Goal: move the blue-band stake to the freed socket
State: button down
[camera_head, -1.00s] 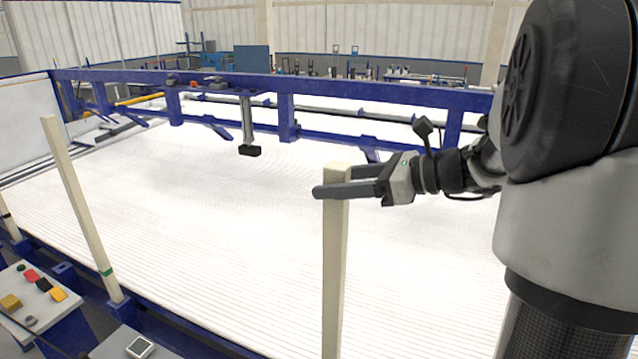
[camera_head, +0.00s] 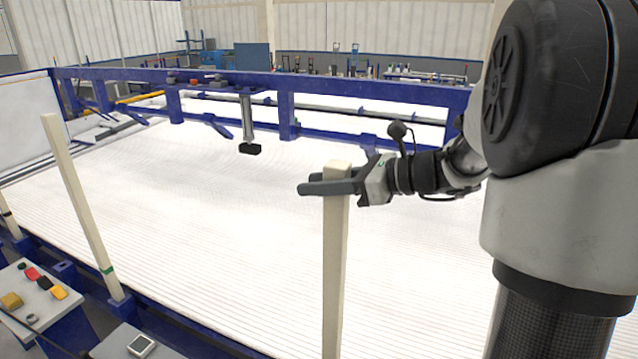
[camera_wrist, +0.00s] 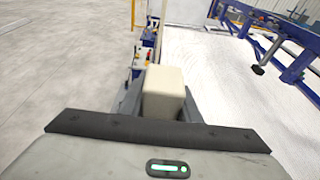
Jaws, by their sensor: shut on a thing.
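A pale square stake (camera_head: 336,270) stands upright in the middle foreground of the head view. Its lower end is cut off by the frame, and no coloured band shows on its visible part. My gripper (camera_head: 326,183) is shut on this stake near its top, with a finger on each side. In the wrist view the stake's top (camera_wrist: 165,82) sits between the fingers. A blue socket (camera_head: 65,269) with no stake in it shows at the lower left, between two other stakes.
Another dark-band stake (camera_head: 9,217) is cut by the left edge. A blue frame (camera_head: 287,115) crosses behind the white pipe bed (camera_head: 200,220).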

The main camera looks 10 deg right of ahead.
notch_tip(320, 180, up, 9)
jog(key=p, duration=0.4)
dwell(0.7)
notch_tip(320, 180, up, 12)
dwell(1.3)
